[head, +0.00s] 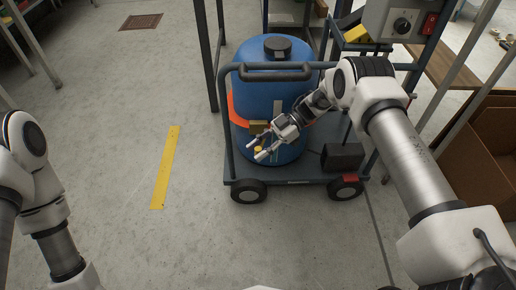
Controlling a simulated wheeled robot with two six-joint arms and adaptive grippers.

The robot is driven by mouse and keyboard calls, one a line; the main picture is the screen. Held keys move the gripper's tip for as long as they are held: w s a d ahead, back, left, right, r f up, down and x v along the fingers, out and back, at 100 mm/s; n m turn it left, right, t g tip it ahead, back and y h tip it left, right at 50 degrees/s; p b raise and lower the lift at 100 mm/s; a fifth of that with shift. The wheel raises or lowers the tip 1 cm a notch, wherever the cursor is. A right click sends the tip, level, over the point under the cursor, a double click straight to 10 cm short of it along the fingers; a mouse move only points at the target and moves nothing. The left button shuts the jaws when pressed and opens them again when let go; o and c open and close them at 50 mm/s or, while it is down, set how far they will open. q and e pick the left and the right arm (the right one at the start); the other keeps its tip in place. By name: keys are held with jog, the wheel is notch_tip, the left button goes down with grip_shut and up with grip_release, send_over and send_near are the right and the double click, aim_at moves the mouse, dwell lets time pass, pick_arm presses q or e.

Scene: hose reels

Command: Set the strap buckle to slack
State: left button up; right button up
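A blue drum (267,88) with a black cap stands on a dark cart (232,170). An orange strap (237,105) runs around the drum. A small yellow-brown block (257,127), which looks like the strap buckle, sits on the drum's front; its setting is too small to tell. My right gripper (252,153) is in front of the drum, just below that block. Its two fingers are spread apart. A small yellow part (259,149) shows between the fingers; I cannot tell whether they touch it. My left gripper is out of view; only arm links show at the left.
The cart's push handle (272,74) arches in front of the drum. A dark box (342,156) sits at the cart's right. A grey control box (402,21) stands behind my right arm. Floor with a yellow strip (165,167) is clear at the left.

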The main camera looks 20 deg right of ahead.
jog(key=v, duration=0.7)
jog(key=shift+d, duration=0.25)
dwell(0.4)
